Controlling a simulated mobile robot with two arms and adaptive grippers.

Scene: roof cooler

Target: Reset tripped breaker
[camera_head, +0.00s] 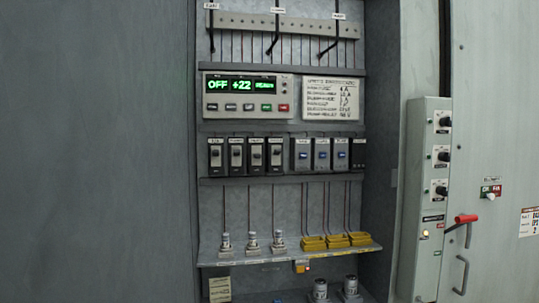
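A row of breakers stands on a rail inside the open grey cabinet. On the left are several black breakers (245,155) with light toggles. Right of them are three grey modules (321,154) with blue parts, then a plain dark module (358,154). The toggles are too small to tell which breaker is tripped. Above the row, a controller (248,97) has a green display (241,86) reading "OFF +22" and more text too small to read. Neither of my grippers is in view.
A white label card (333,98) is beside the controller. Below are fuses (252,243) and yellow blocks (336,240) on a shelf. On the right stands a grey box with black knobs (441,158), and a red-handled lever (466,219). A grey panel (95,150) fills the left.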

